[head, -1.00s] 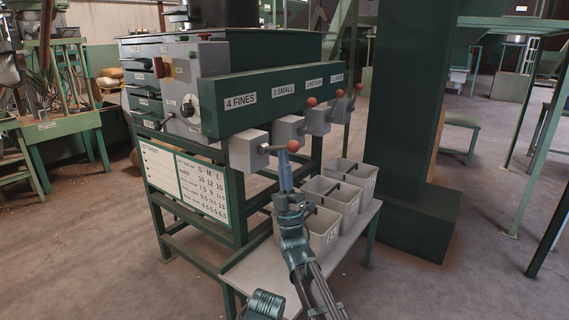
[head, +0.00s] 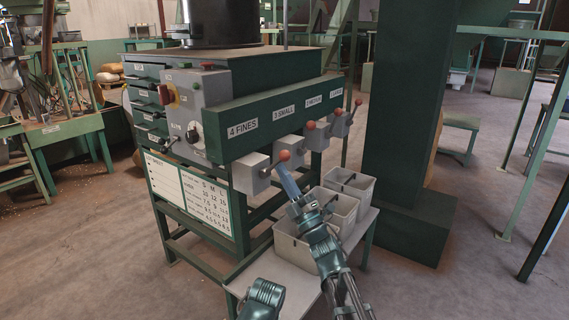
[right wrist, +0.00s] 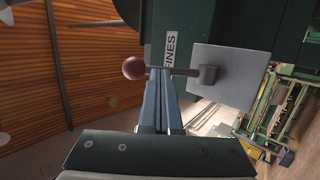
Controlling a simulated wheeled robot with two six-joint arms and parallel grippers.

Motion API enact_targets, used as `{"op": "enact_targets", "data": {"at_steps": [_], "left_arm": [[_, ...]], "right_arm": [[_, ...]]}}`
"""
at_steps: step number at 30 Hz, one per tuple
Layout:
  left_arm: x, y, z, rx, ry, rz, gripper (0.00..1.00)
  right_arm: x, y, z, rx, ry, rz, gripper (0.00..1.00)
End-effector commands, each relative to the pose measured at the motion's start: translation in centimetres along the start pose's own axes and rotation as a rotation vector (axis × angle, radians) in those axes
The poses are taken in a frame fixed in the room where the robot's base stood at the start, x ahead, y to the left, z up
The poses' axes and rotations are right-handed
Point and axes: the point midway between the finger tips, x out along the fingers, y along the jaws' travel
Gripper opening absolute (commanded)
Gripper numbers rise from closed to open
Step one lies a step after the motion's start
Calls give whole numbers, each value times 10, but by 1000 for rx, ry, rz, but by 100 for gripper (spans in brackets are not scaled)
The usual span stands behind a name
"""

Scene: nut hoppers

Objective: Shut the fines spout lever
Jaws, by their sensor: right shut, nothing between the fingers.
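The fines spout lever, a thin rod with a red ball knob (head: 284,155), sits on the grey spout box (head: 250,174) below the "4 FINES" sign. In the head view it slants up and to the right, much like the neighbouring levers. My right gripper (head: 281,169) is shut and empty, its blue fingers just below the knob. In the right wrist view, the fingertips (right wrist: 159,75) are at the lever rod, between the knob (right wrist: 134,68) and the pivot (right wrist: 207,74). I cannot tell whether they touch it.
More spout levers with red knobs (head: 310,125) line the green hopper to the right. Grey bins (head: 341,207) stand on the shelf (head: 306,286) below, close to my right arm. A thick dark green column (head: 407,110) stands to the right.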

Motion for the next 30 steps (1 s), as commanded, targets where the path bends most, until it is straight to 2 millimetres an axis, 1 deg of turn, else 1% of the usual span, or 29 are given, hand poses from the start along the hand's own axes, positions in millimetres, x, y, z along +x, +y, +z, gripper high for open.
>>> {"op": "enact_targets", "data": {"at_steps": [1,4,7,12,19,30], "left_arm": [[-22,-3,2,-2,-1,-1,50],[-42,-5,3,-5,-2,-2,50],[-57,-6,4,-7,-2,1,50],[-60,-6,4,-8,-2,2,50],[-64,-6,4,-8,-2,3,50],[-66,-6,4,-8,-2,4,50]], "right_arm": [[9,12,-2,-11,-1,-41,0],[15,14,-3,-26,-2,-125,0],[19,13,-4,-39,-2,-192,0],[23,9,-4,-41,-2,-211,0],[30,9,-5,-42,-1,-210,0],[33,9,-6,-41,0,-208,0]]}}
